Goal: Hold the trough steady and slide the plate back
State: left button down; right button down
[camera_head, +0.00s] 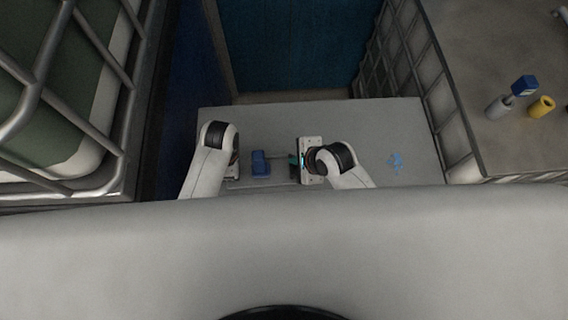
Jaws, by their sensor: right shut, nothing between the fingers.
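A small blue block-like thing (260,163) shows between my two grippers, at the middle of the view. A narrow grey strip lies around it, and I cannot tell whether this is the trough or the plate. My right gripper (292,166) is just right of the blue thing, apart from it, shut and empty. My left gripper (236,172) is left of the blue thing, low beside its own wrist. Its fingers are mostly hidden, so I cannot tell whether it is open or holds anything. Neither trough nor plate can be clearly made out.
A caged tank (80,100) stands close on the left. Another metal cage (412,70) stands on the right beside a grey-brown top (490,50). That top bears a grey, blue-capped thing (507,98) and a yellow one (542,106). A blue panel (290,45) closes the back.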

pick_arm(q)
jog(key=shift+w+f, duration=0.15)
jog(key=shift+w, duration=0.15)
pick_arm(e)
jog(key=shift+s+g, duration=0.25)
jog(key=shift+g, duration=0.05)
pick_arm(q)
jog(key=shift+s, duration=0.15)
pick_arm(e)
jog(key=shift+r, duration=0.5)
pick_arm(q)
jog(key=shift+s+f, duration=0.1)
pick_arm(e)
jog(key=shift+w+a+r, duration=0.1)
jog(key=shift+a+r, duration=0.15)
jog(key=shift+r, duration=1.05)
jog(key=shift+w+a+r, duration=0.1)
jog(key=shift+a+r, duration=0.1)
jog(key=shift+r, duration=1.05)
pick_arm(q)
jog(key=c, duration=1.2)
grip_release()
jog(key=shift+c, duration=0.2)
jog(key=shift+o, duration=1.4)
